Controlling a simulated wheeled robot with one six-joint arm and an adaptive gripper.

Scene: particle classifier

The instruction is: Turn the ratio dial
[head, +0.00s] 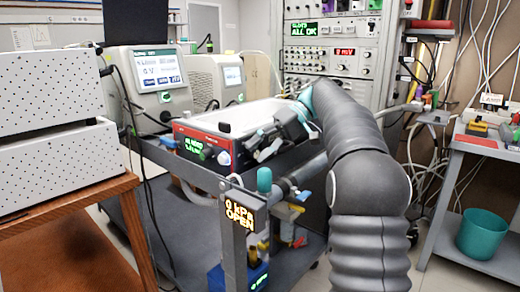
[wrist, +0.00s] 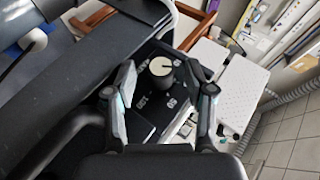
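A cream round dial (wrist: 161,66) with a dark pointer line sits on a black panel (wrist: 143,103) with white printed marks, in the wrist view. My gripper (wrist: 160,78) is open, its two fingers spread on either side of the dial in that picture. The fingers look apart from the dial, and nothing is held. In the head view my gripper (head: 262,140) is beside the front right of a red instrument (head: 196,137) with a green-lit display. A small pale knob (head: 223,158) shows on its front. I cannot tell whether this is the same dial.
The instrument stands on a dark cart (head: 190,175), with a 0 kPa OPEN display (head: 239,209) and a teal-capped part (head: 264,180) at its front edge. A wooden table (head: 60,205) with white perforated boxes is left. A side shelf (head: 484,150) is right.

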